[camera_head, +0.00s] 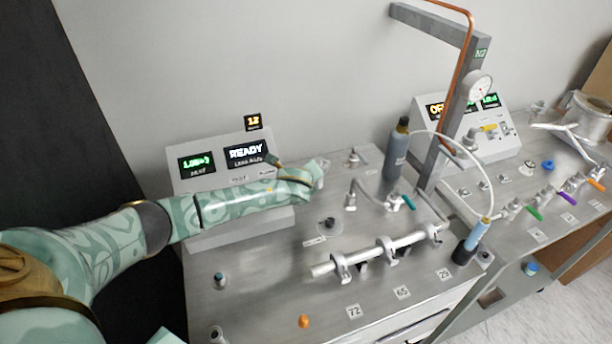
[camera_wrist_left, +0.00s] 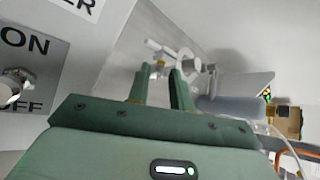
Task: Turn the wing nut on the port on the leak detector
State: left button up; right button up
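The leak detector (camera_head: 240,160) is a light grey box at the back left, with a READY display. My left arm crosses in front of it. My left gripper (camera_head: 316,172) is at its right side, its fingers hard to make out there. In the left wrist view, the two fingers of the left gripper (camera_wrist_left: 163,88) stand apart with a gap between them. Just beyond the tips is a pale metal port fitting with a clamp (camera_wrist_left: 188,62); contact cannot be told. The wing nut is too small to make out clearly. My right gripper is not in view.
A pipe (camera_head: 365,250) on clamps lies across the bench front. A grey bottle (camera_head: 396,152) and a post with a gauge (camera_head: 480,88) stand to the right. An orange knob (camera_head: 304,321) is near the front edge. An ON/OFF switch panel (camera_wrist_left: 30,65) is close left in the wrist view.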

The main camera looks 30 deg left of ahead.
pick_arm(q)
grip_shut()
jog(key=shift+s+a+f+n+t, duration=0.1)
jog(key=shift+f+n+t, duration=0.05)
jog(key=shift+n+t, duration=0.2)
jog(key=shift+h, duration=0.3)
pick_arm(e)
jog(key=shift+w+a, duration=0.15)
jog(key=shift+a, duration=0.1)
pick_arm(q)
jog(key=shift+o, duration=1.9)
grip_release()
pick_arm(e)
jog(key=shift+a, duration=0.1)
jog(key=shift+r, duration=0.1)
